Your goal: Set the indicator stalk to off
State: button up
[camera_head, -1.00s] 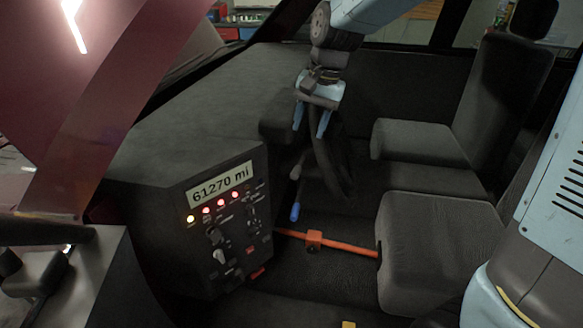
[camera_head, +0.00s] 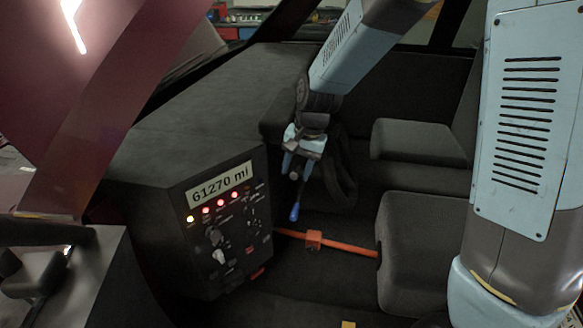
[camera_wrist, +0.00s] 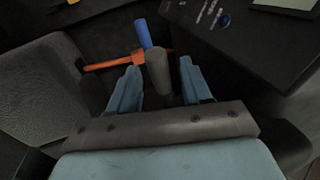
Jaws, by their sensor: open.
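The indicator stalk has a dark grey shaft and a blue tip (camera_head: 295,212). It sticks out below my gripper (camera_head: 296,168), just right of the dash panel. In the wrist view the grey shaft (camera_wrist: 158,72) lies between the two blue fingers of my gripper (camera_wrist: 159,68), and the blue end (camera_wrist: 143,33) reaches beyond them. My gripper is open, with a gap visible on both sides of the shaft. The base of the stalk is hidden in both views.
The dash panel (camera_head: 206,254) with knobs, lit lamps and a mileage display (camera_head: 220,184) stands left of the stalk. An orange lever (camera_head: 345,245) lies low behind it. The steering wheel rim (camera_head: 342,180) is close by. Seats (camera_head: 425,240) are on the right.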

jog(key=shift+f, duration=0.1)
jog(key=shift+c, duration=0.3)
grip_shut()
dwell(0.4)
